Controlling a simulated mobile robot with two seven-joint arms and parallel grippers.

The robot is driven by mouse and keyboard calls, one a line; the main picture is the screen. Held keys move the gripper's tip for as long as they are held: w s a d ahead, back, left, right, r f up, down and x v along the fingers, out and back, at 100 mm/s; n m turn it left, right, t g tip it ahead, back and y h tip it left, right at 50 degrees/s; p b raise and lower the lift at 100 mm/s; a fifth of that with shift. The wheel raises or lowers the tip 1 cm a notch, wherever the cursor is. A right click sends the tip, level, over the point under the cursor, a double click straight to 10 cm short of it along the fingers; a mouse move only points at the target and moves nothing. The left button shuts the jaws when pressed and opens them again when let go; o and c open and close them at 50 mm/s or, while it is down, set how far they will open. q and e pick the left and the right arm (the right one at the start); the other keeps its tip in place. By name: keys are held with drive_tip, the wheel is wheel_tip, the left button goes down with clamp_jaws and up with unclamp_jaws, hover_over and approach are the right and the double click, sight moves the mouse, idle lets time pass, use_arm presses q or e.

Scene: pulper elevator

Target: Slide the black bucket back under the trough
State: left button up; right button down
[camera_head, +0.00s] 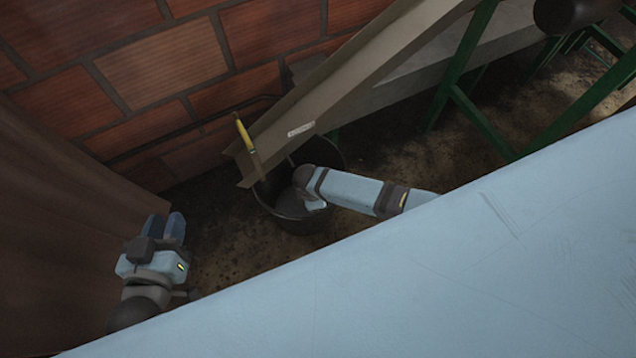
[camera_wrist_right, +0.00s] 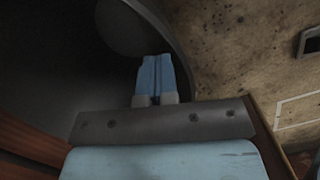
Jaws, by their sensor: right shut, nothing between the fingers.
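The black bucket (camera_head: 300,226) stands on the dirt floor at the lower end of the sloping trough (camera_head: 335,88). The trough's end overhangs the left part of the bucket's mouth. My right arm reaches in from the right, with its hand over the bucket's mouth; its fingertips are hidden in the head view. In the right wrist view my right gripper (camera_wrist_right: 155,75) is shut and empty, close to the bucket's curved dark wall (camera_wrist_right: 178,40); I cannot tell whether they touch. My left gripper (camera_head: 165,226) is left of the bucket, apart from it; its finger gap is unclear.
A brick wall (camera_head: 165,60) stands behind, and a brown panel (camera_head: 60,215) borders the left. A yellow-handled tool (camera_head: 243,134) is at the trough's end. Green metal legs (camera_head: 465,105) stand to the right. A large pale blue surface (camera_head: 450,270) blocks the lower right.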

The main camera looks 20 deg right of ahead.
use_arm(q)
wheel_tip(320, 180, up, 11)
drive_tip(key=a+p, duration=0.2)
drive_tip(key=p, duration=0.8)
drive_tip(key=shift+f, duration=0.2)
drive_tip(key=shift+o, duration=0.3)
drive_tip(key=shift+p, duration=0.3)
